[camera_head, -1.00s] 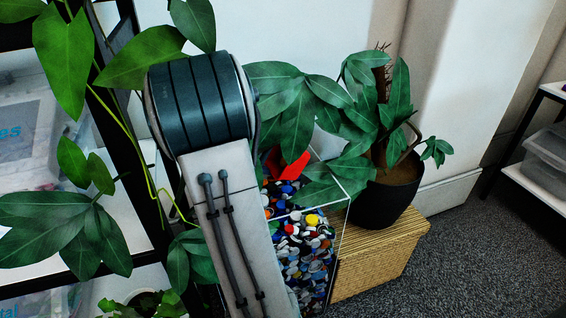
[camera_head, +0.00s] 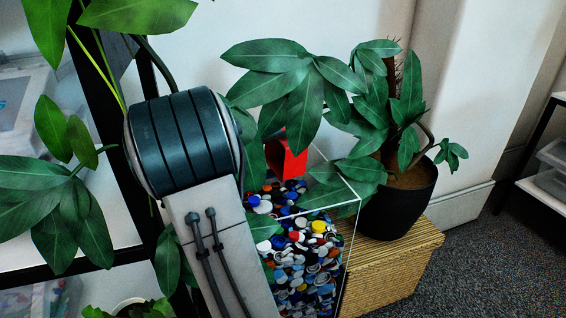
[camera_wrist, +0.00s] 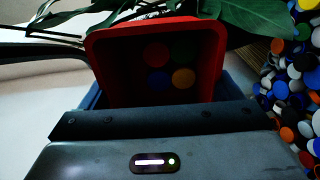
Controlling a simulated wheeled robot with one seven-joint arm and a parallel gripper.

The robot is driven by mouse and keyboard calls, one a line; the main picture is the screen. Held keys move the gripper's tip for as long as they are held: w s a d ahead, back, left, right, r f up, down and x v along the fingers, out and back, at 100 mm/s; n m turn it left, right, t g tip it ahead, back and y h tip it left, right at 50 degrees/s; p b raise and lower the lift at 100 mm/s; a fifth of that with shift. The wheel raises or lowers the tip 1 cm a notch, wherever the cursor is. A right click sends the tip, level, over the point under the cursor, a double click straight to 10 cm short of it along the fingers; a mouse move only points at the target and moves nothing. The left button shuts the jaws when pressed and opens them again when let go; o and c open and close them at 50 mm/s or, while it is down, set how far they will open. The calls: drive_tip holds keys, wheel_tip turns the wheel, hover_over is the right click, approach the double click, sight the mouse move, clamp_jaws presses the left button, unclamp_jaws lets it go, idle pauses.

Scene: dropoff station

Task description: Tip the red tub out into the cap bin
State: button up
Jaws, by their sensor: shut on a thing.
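The red tub (camera_wrist: 211,62) fills the middle of the wrist view, with its open mouth facing the camera. Several round caps (camera_wrist: 157,54), red, green, blue and orange, show in its dark inside. My gripper (camera_wrist: 162,92) is shut on the tub, with blue pieces at its sides. In the head view the tub (camera_head: 289,160) shows beyond my arm, partly behind leaves, at the upper part of the clear cap bin (camera_head: 350,235). Its exact tilt is hard to tell there. The bin holds many mixed caps, which also show at the right of the wrist view.
A plant in a black pot (camera_head: 398,212) stands on a ribbed wooden box (camera_head: 395,268) right of the bin. Its leaves (camera_head: 305,85) hang over the bin and near the tub. A dark-framed shelf (camera_head: 95,130) with another plant stands at left.

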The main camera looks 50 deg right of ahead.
drive_tip(key=shift+w+a+h+b, duration=0.1)
drive_tip(key=shift+a+h+b, duration=0.15)
drive_tip(key=shift+h+b, duration=0.3)
drive_tip(key=shift+r, duration=0.1)
